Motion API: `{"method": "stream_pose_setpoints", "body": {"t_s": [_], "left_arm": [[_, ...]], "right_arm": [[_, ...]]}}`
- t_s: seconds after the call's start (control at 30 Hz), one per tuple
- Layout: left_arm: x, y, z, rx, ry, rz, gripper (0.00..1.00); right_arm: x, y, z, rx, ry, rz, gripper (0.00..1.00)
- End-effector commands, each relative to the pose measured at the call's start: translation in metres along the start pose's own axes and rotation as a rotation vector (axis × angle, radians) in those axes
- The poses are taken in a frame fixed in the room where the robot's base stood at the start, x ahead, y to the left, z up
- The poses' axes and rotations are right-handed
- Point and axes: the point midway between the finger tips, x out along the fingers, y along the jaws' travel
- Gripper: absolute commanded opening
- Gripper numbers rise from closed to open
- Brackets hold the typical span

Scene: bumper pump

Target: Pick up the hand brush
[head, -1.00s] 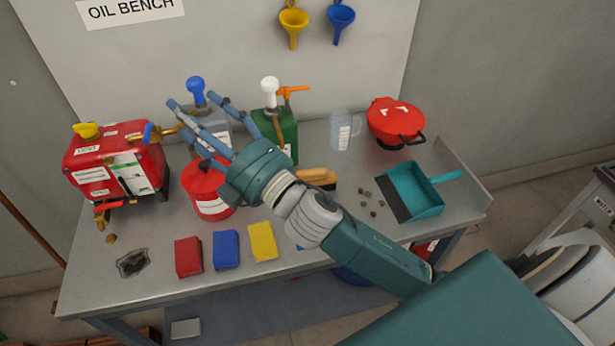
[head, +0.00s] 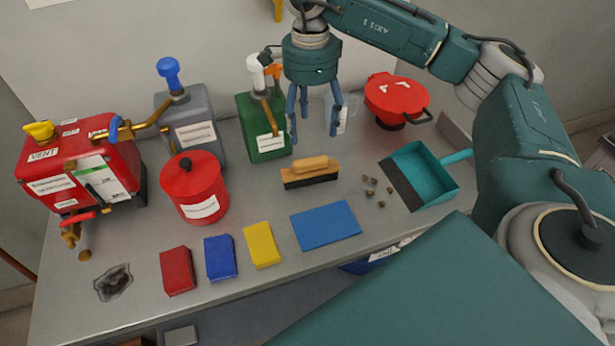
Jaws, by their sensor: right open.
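The hand brush (head: 310,174) lies on the grey bench near its middle, with a light wooden handle on top and dark bristles below. My right gripper (head: 316,125) hangs above and behind the brush with its blue fingers pointing down. It is open and empty, and it appears apart from the brush. My left gripper is not in view.
A green pump can (head: 263,130) stands left of my right gripper, and a clear jug is partly hidden behind its fingers. A teal dustpan (head: 423,175) and several crumbs lie right of the brush. A blue mat (head: 325,225) lies in front; a red can (head: 194,188) stands left.

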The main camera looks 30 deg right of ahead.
Motion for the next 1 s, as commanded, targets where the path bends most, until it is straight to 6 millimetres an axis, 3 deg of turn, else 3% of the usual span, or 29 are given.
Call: {"method": "stream_pose_setpoints", "body": {"t_s": [0.03, 0.2, 0.5, 0.77, 1.0], "left_arm": [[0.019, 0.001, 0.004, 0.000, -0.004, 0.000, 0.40], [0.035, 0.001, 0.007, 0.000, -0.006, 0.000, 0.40], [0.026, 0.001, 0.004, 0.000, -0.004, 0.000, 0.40], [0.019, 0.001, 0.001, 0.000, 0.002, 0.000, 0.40], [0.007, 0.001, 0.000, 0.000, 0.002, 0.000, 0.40]], "right_arm": [[0.018, 0.000, 0.001, 0.000, -0.002, -0.002, 0.66], [0.036, 0.000, 0.002, 0.000, -0.004, -0.002, 0.66], [0.075, 0.001, 0.002, 0.000, -0.004, 0.002, 0.66], [0.096, 0.002, 0.001, 0.000, -0.004, 0.002, 0.66], [0.132, 0.004, 0.001, 0.001, -0.006, 0.001, 0.66]]}}
